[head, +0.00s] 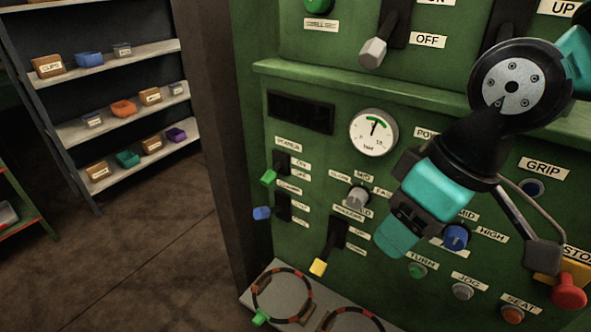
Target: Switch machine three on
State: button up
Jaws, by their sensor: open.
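The green machine (335,75) fills the middle and right of the head view. No machine number is readable on it. A large lever (373,52) with a grey six-sided knob hangs down beside the OFF label (429,40); a partly cut-off ON label shows above it. A second large slot (497,28) stands to its right near an UP label, its handle hidden or out of view. My gripper (475,210) is in front of the right panel, open, right of and below the grey knob. It looks empty and partly hidden by my wrist.
The lower panel carries a gauge (374,132), small levers with green (268,178), blue (262,213) and yellow (318,267) handles, a blue dial (456,237), and a red stop button (569,291). A ledge (262,69) juts out below the large lever. Shelves (118,115) with bins stand left.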

jog(key=w+a+f+n+t+h+b, duration=0.2)
jog(key=w+f+n+t+b, duration=0.1)
jog(key=w+f+b, duration=0.55)
jog(key=n+t+h, duration=0.2)
jog(key=n+t, duration=1.1)
jog(key=t, duration=0.1)
send_near(267, 175)
jog(key=w, duration=0.4)
jog(key=w+f+p, duration=0.1)
jog(key=w, duration=0.7)
jog(key=shift+d+f, duration=0.1)
jog(key=shift+f, duration=0.15)
jog(key=shift+c, duration=0.5)
